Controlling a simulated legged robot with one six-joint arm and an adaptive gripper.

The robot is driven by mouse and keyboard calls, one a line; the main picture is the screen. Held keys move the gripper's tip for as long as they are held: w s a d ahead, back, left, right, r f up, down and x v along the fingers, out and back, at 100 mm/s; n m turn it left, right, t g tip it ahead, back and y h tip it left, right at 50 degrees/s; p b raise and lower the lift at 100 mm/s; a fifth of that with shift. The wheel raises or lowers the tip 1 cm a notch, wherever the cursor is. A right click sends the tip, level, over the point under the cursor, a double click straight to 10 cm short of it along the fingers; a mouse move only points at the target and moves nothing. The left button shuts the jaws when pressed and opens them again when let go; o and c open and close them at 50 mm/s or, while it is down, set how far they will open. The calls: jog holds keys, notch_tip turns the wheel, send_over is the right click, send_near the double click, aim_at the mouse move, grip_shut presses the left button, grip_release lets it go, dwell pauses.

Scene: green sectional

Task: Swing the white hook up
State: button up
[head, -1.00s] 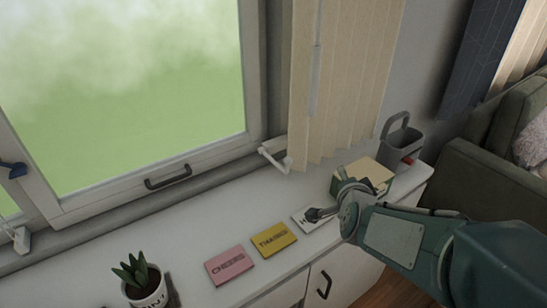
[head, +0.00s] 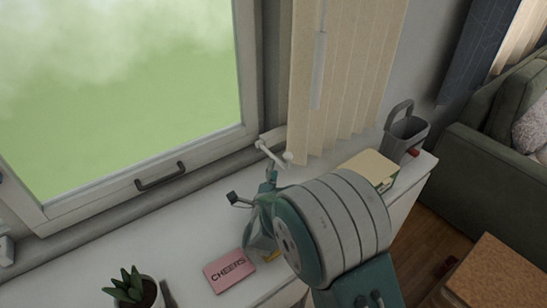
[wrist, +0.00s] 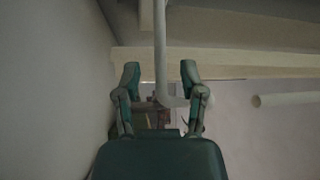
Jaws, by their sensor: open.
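The white hook (head: 272,153) sticks out at the lower right corner of the window frame, beside the blind, low above the white counter. My gripper (head: 251,187) is just below and in front of it, with its fingers spread. In the wrist view a white bar with a curved lower end, which looks like the hook (wrist: 161,50), runs down between the two open fingers of my gripper (wrist: 160,72). I cannot tell whether either finger touches it.
The blind (head: 345,80) hangs right of the hook. A pink card (head: 229,270) and a potted plant (head: 135,290) are on the counter (head: 130,240). A cream block (head: 368,168) and a grey caddy (head: 405,130) stand at the right. The window handle (head: 160,176) is to the left.

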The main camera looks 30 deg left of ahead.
aim_at(275, 156)
jog(key=x, duration=0.4)
jog(key=shift+w+a, duration=0.3)
jog(key=shift+w, duration=0.05)
jog(key=shift+d, duration=0.15)
grip_shut()
